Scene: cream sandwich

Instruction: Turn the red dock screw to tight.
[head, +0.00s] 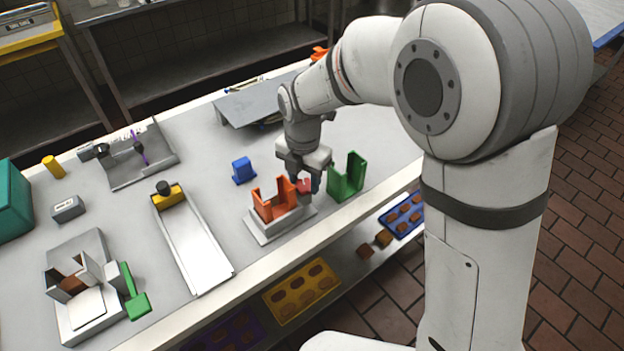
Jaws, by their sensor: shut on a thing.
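The red dock screw (304,187) shows as a small red piece at the right end of the orange dock (268,208). The dock stands on a pale base plate (262,237) near the front edge of the table. My gripper (306,182) reaches down from above and is shut on the red screw. The fingers hide much of the screw, and its turn angle cannot be told.
A green U-shaped bracket (346,180) stands close to the right of my gripper. A blue block (243,170) is behind the dock. A metal chute (197,250) lies to the left. A raised grey plate (250,101) is behind. Trays (279,317) sit on the shelf below.

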